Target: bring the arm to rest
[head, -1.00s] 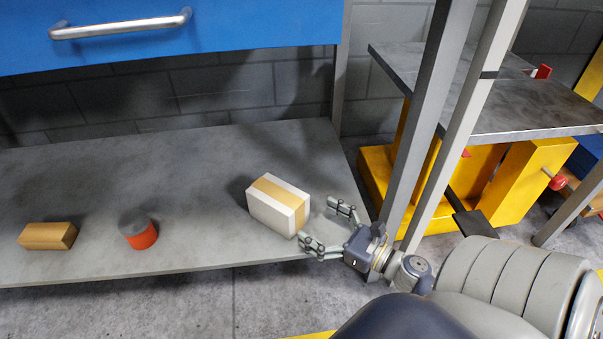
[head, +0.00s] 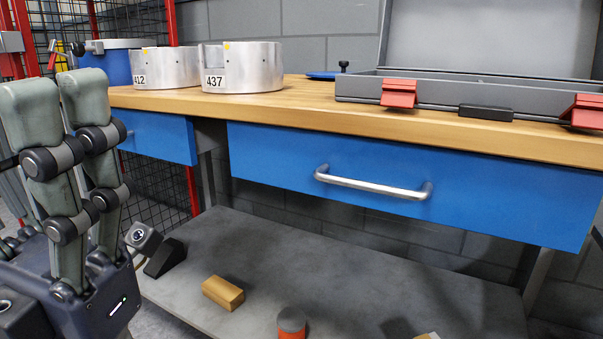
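My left gripper (head: 58,100) fills the left edge of the head view, close to the camera, with its fingers pointing up. Its two fingers stand side by side and apart, and nothing shows between them. It is in front of the workbench and touches nothing that I can see. My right gripper is out of view.
The wooden bench top (head: 300,99) holds two metal rings marked 412 (head: 165,66) and 437 (head: 242,67), and an open grey case (head: 440,95) with red latches. Blue drawer (head: 400,185) juts below. The lower shelf (head: 215,245) bears a tan block (head: 222,293) and a red-grey cylinder (head: 291,323).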

